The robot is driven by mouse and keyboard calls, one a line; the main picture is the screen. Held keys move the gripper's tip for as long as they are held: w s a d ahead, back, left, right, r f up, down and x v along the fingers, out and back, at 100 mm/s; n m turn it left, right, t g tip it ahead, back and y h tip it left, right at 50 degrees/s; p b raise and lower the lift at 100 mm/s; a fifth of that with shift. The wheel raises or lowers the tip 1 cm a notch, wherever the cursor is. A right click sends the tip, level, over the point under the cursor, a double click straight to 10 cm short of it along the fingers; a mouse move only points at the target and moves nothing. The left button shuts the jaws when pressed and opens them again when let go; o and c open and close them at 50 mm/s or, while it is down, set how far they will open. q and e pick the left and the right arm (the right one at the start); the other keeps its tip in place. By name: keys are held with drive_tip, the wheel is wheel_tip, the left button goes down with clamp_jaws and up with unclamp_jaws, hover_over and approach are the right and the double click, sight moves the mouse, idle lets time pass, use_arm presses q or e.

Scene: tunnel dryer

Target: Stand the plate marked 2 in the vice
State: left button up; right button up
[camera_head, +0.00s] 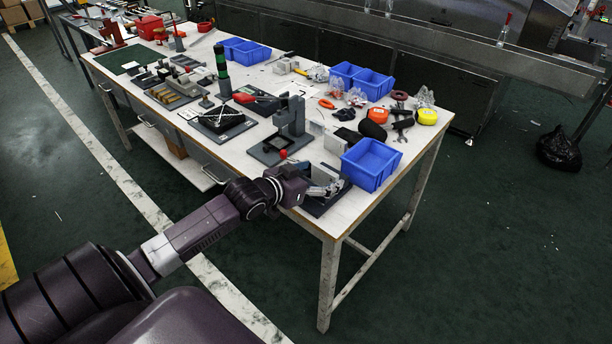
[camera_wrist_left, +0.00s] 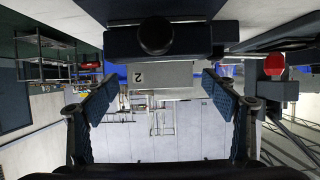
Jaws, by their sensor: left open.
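The plate marked 2 (camera_wrist_left: 172,76) is light grey and shows its number to my left wrist camera. Its edge meets the dark vice (camera_wrist_left: 125,42), whose round black knob faces the camera, so it appears to stand in the vice; how deep it sits is hidden. My left gripper (camera_wrist_left: 160,98) is open. Its two fingers are spread to either side of the plate, with a gap on both sides. In the head view, my left gripper (camera_head: 325,188) is at the near right end of the bench, over the dark vice base (camera_head: 317,208), and partly covers the plate. My right gripper is not in view.
A blue bin (camera_head: 370,165) stands close to the right of my left gripper. A grey press (camera_head: 291,122) with a red knob stands just behind it. Tools and more blue bins crowd the bench (camera_head: 185,128). The floor in front is clear.

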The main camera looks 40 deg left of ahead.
use_arm(q)
drive_tip(key=d+v, duration=0.1)
drive_tip(key=v, duration=1)
drive_tip(key=shift+a, duration=0.45)
drive_tip(key=shift+s, duration=0.1)
drive_tip(key=s+a+f+n+g+y, duration=0.15)
drive_tip(key=s+f, duration=0.25)
drive_tip(key=f, duration=0.7)
drive_tip(key=s+a+f+g+y, duration=0.1)
drive_tip(key=s+a+f+g, duration=0.15)
drive_tip(key=f, duration=0.75)
drive_tip(key=s+a+f+n+g+y, duration=0.1)
drive_tip(key=s+a+f, duration=0.25)
drive_tip(key=f, duration=0.75)
drive_tip(key=s+d+f+m+g, duration=0.1)
drive_tip(key=s+d+f+g, duration=0.1)
drive_tip(key=s+d+f, duration=0.4)
drive_tip(key=s+d+f+g, duration=0.2)
drive_tip(key=s+d+f, duration=0.1)
drive_tip(key=s+f, duration=0.65)
drive_tip(key=s+d+f+m+g+h, duration=0.1)
drive_tip(key=s+d+f, duration=0.4)
drive_tip(key=s, duration=0.3)
drive_tip(key=s+d+f+m+g+h, duration=0.1)
drive_tip(key=s+d+f+m+g, duration=0.1)
drive_tip(key=s+d+f, duration=0.3)
drive_tip(key=s+d, duration=0.2)
drive_tip(key=d, duration=0.1)
drive_tip(key=shift+s+d+f, duration=0.3)
drive_tip(key=shift+s, duration=0.1)
